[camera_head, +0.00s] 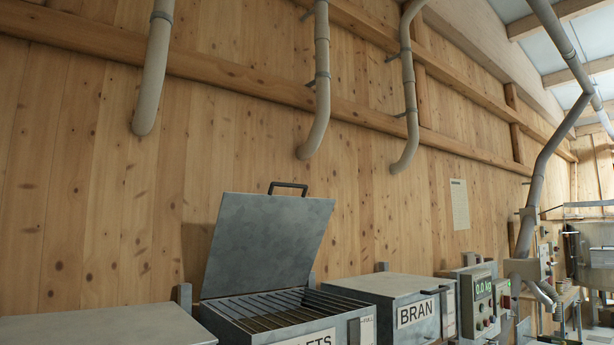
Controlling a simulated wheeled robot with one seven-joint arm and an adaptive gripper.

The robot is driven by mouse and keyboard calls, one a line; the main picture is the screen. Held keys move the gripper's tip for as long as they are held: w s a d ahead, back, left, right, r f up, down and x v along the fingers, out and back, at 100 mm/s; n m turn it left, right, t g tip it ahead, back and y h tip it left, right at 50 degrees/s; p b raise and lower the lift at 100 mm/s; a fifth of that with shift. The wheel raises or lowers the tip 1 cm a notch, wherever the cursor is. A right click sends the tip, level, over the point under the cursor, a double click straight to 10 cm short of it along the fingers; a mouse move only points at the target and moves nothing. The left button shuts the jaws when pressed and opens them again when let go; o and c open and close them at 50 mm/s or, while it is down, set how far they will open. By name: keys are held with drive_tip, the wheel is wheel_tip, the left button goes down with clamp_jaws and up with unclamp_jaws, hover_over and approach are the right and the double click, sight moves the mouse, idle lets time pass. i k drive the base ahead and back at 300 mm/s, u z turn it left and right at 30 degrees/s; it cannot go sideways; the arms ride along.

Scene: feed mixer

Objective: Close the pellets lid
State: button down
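The pellets lid (265,245) is a grey metal plate standing open, tilted back toward the wooden wall, with a dark handle (288,187) at its top edge. Below it is the pellets bin (340,325), its label partly cut off by the bottom edge so that only "LETS" reads. A grid of bars (270,308) lies across the bin's open top. My gripper is not in view.
The bran bin (398,287) stands right of the pellets bin with its lid shut. Left is another shut grey lid (100,328). A control box (484,290) reads 0.0 kg. Beige pipes (322,85) hang above, and the air before the wall is clear.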

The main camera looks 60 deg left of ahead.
sight(260, 242)
drive_tip(key=k, duration=0.3)
drive_tip(key=u, duration=0.75)
